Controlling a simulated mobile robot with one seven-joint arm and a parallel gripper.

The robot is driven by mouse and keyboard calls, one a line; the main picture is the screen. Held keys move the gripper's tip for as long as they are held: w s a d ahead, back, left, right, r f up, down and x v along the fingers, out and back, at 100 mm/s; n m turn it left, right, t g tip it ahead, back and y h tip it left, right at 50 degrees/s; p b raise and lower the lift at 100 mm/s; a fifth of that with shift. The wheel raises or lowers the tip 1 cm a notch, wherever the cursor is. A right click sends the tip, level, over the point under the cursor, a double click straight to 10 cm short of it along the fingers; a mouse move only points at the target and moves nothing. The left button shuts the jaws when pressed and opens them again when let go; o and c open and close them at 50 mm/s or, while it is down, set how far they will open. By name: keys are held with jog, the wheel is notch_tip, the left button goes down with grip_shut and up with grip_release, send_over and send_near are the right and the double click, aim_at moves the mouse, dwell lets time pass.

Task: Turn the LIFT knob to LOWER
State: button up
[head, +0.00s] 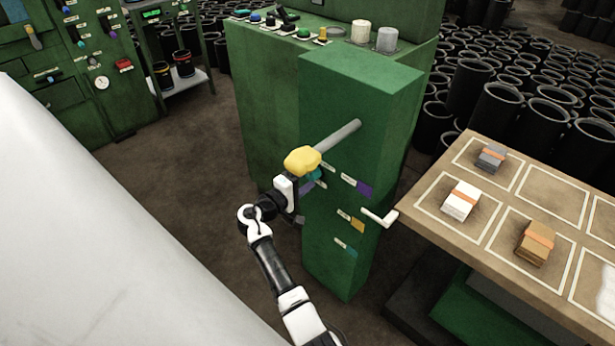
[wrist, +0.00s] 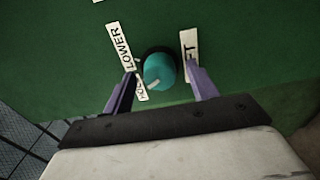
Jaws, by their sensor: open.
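The teal LIFT knob (wrist: 158,72) sits on the green panel, with a LOWER label (wrist: 119,46) at its upper left, a HOLD label (wrist: 141,88) at its lower left and a partly hidden LIFT label (wrist: 189,45) at its right. A pale mark on the knob points to the lower left, towards HOLD. My gripper (wrist: 161,70) is open, its purple fingers either side of the knob; I cannot tell whether they touch it. In the head view the knob (head: 315,173) shows only partly, beside my gripper (head: 311,182).
A grey bar with a yellow end (head: 302,160) juts from the green cabinet (head: 335,255) just above my gripper. A white handle (head: 380,217) sticks out at the right. A wooden table (head: 440,222) with stacked pieces stands further right.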

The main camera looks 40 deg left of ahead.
jog(key=shift+w, duration=0.2)
jog(key=shift+c, duration=0.2)
jog(key=c, duration=0.9)
jog(key=shift+f, duration=0.1)
jog(key=shift+c, duration=0.2)
